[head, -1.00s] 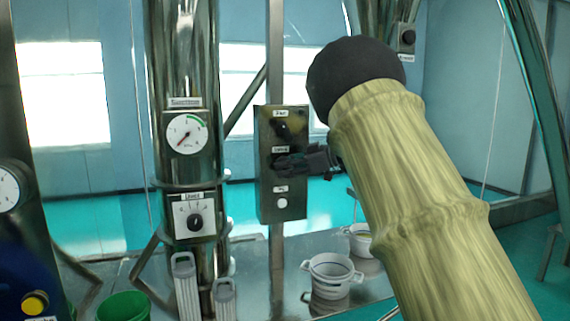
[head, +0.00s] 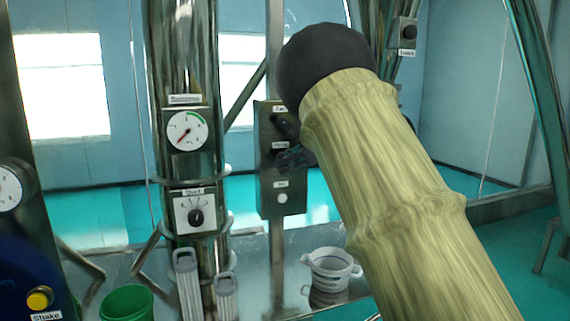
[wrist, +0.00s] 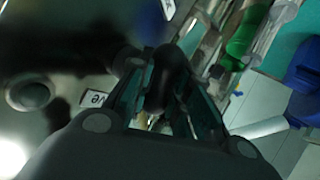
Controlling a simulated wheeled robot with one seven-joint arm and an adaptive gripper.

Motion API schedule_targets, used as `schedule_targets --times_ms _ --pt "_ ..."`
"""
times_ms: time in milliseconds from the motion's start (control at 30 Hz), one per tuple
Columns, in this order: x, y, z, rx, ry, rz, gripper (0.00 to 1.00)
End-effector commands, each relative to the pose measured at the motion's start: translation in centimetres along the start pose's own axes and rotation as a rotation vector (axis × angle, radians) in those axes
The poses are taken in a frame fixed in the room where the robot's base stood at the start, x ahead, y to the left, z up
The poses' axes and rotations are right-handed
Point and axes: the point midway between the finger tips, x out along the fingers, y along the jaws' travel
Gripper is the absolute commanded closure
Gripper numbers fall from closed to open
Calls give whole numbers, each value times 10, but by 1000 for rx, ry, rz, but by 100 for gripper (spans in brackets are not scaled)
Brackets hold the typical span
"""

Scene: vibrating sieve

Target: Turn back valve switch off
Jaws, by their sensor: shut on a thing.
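My gripper (head: 282,159) is at the middle switch, partly covered by my arm. In the wrist view the two fingers of my gripper (wrist: 158,85) are closed around a black valve switch (wrist: 172,62). A label ending in "ve" (wrist: 95,99) lies beside it. The switch's exact angle is hard to read.
A column with a white gauge (head: 187,130) and a dial switch box (head: 196,211) stands left of the panel. A white pot (head: 331,264) and a green bucket (head: 127,303) stand low. A yellow button (head: 39,298) is at bottom left.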

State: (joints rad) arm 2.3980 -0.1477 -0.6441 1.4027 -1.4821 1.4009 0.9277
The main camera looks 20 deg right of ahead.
Motion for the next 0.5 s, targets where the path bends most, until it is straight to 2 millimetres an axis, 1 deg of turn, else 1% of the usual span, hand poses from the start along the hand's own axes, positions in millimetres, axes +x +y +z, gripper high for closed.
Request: schedule_targets --times_ms 33,133,500 --pt "-1 1 -1 -1 0 2 77" --pt "-1 0 0 -1 0 1 59" --pt "-2 0 0 0 0 1 58"
